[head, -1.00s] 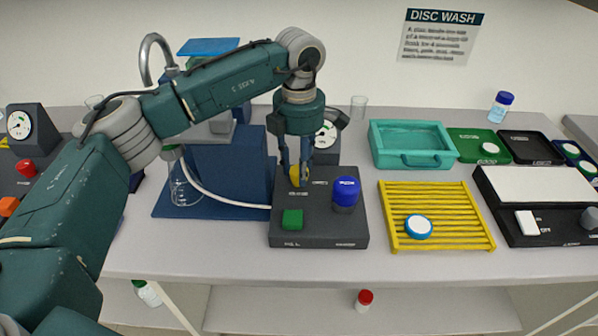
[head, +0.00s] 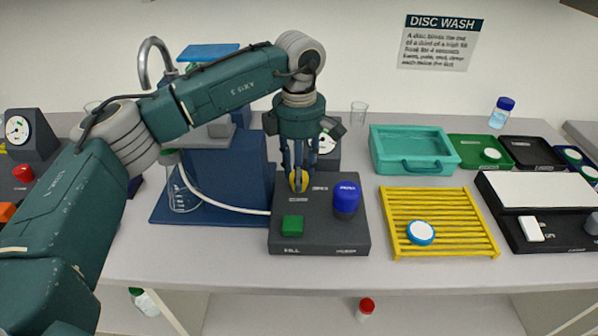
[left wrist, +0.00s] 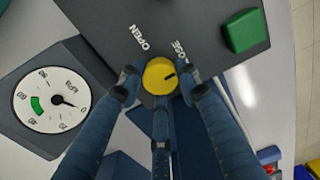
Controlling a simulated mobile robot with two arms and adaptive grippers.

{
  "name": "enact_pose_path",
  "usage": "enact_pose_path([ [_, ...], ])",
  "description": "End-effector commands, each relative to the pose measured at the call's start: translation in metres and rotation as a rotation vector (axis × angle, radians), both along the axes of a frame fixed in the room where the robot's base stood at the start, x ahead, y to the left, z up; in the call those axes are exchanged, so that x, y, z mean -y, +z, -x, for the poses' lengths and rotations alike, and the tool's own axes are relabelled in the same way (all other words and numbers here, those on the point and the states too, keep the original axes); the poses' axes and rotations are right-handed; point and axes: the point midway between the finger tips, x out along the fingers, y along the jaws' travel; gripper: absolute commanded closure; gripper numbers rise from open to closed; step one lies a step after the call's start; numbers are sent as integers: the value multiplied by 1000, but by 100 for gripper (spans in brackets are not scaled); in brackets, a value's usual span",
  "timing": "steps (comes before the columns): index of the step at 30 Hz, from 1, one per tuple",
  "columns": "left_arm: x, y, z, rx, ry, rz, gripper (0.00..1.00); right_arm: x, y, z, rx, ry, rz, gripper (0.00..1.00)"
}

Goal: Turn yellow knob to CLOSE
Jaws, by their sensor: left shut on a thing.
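The yellow knob (head: 299,181) is at the back left of the dark control box (head: 325,228). My left gripper (head: 299,176) points straight down, its fingers shut around the knob. The left wrist view shows the knob (left wrist: 158,76) from above, between the fingertips of my left gripper (left wrist: 160,84). The knob's dark mark points right, towards the side with the partly covered CLOSE lettering (left wrist: 182,60). The OPEN lettering (left wrist: 138,37) is above and left of the knob in that view. My right gripper is not in view.
A blue knob (head: 346,197) and a green button (head: 292,225) are on the same box. A gauge (left wrist: 52,99) stands close behind it. A white hose (head: 225,203) runs in from the left. A yellow rack (head: 440,250) with a disc lies to the right.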

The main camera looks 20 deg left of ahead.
Motion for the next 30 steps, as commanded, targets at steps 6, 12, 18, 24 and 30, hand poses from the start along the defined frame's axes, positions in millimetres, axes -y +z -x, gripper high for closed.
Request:
enact_pose_path([
  [6,0,2,-1,4,-1,1,48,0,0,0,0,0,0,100],
  [12,0,1,-1,2,0,0,48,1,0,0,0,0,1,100],
  [18,0,11,-1,4,0,1,48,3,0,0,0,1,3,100],
  [24,0,50,-1,7,1,1,48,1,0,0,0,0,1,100],
  [30,0,92,-1,6,0,0,48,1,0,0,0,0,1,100],
])
